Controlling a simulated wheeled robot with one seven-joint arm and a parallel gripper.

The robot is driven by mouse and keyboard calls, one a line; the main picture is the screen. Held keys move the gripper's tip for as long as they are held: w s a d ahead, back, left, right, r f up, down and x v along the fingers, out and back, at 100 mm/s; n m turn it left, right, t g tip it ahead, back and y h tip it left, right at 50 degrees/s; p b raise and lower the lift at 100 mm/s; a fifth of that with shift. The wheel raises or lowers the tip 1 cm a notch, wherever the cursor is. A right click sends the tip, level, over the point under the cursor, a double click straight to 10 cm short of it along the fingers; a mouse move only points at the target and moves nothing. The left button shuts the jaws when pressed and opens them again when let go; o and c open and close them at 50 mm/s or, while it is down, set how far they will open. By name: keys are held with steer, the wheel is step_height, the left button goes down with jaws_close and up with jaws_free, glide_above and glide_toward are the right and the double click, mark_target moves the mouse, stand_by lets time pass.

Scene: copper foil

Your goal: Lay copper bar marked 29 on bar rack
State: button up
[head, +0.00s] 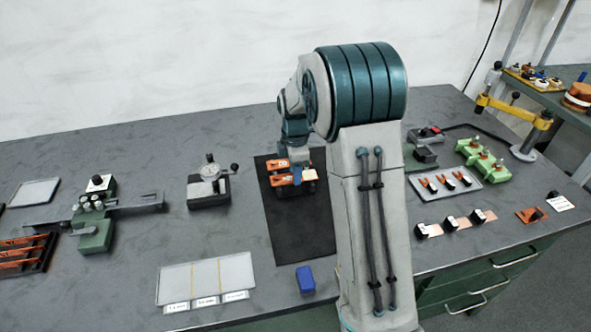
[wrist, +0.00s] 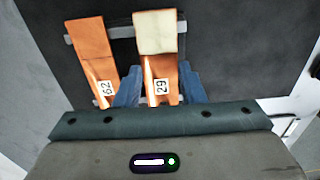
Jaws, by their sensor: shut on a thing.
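In the wrist view my gripper (wrist: 157,88) has its blue fingers shut on a copper bar (wrist: 162,68). This bar has a cream-coloured far end and a white label that looks like 29 or 62, depending on which way up it is read. A second copper bar (wrist: 92,52) with a similar label lies just to the left, apart from the held one. A grey rail (wrist: 121,32) of what looks like the bar rack runs beneath both bars. Whether the held bar touches the rail is unclear. In the head view my gripper (head: 294,163) is over the dark mat, partly hiding the rack.
The dark mat (head: 300,225) is bare toward the front, with a blue block (head: 305,279) at its edge. A black holder (head: 28,262) with copper strips is far left. A grey tray (head: 445,186) is right of my arm.

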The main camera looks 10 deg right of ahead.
steer(key=shift+f, duration=0.3)
stand_by(0.5)
steer(key=o, duration=0.8)
steer(key=shift+r, duration=0.15)
steer(key=shift+r+p, duration=0.9)
steer(key=shift+r, duration=0.5)
steer(key=o, duration=0.6)
steer(key=shift+c, duration=0.2)
